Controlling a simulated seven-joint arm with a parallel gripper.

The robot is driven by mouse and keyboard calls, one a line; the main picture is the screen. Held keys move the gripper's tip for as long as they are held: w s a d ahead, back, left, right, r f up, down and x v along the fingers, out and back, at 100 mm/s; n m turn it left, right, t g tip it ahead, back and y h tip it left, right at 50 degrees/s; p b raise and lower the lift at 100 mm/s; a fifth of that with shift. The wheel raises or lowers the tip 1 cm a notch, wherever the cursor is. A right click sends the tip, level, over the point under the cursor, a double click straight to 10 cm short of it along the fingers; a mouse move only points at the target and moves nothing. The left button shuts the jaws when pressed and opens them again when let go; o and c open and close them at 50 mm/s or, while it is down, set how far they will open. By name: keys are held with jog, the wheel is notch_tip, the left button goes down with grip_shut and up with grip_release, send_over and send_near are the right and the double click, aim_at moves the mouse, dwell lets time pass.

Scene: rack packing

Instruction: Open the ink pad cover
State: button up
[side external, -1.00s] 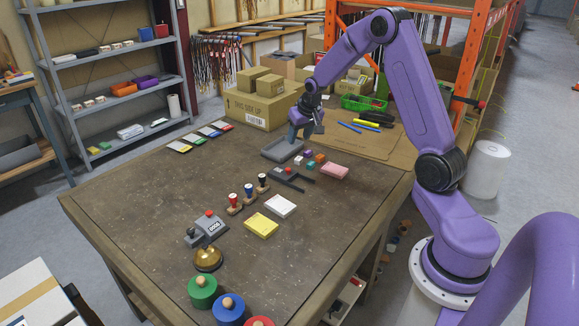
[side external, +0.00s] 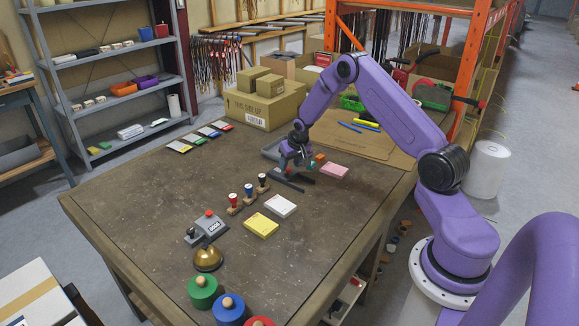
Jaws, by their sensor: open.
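No item is plainly marked as the ink pad. Round green (side external: 203,293), blue (side external: 228,310) and red (side external: 259,321) pieces with wooden knobs stand at the table's front edge; whether they are covered ink pads I cannot tell. My gripper (side external: 297,163) is open, low over the back middle of the table, by the small coloured cubes and a dark grey device (side external: 287,181). It partly hides them and the grey tray (side external: 271,149). I cannot tell whether it touches anything.
Three small hand stamps (side external: 248,192) stand mid-table. Yellow (side external: 261,226), white (side external: 280,206) and pink (side external: 334,171) pads lie nearby. A grey numbering device (side external: 206,229) and brass bell (side external: 207,259) are front left. Cardboard boxes (side external: 264,105) stand behind. The left tabletop is clear.

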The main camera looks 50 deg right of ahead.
jog(key=shift+x, duration=0.95)
grip_shut()
jog(key=shift+s+d, duration=0.1)
jog(key=shift+s, duration=3.6)
grip_release()
jog(key=shift+r, duration=0.15)
jog(key=v, duration=1.7)
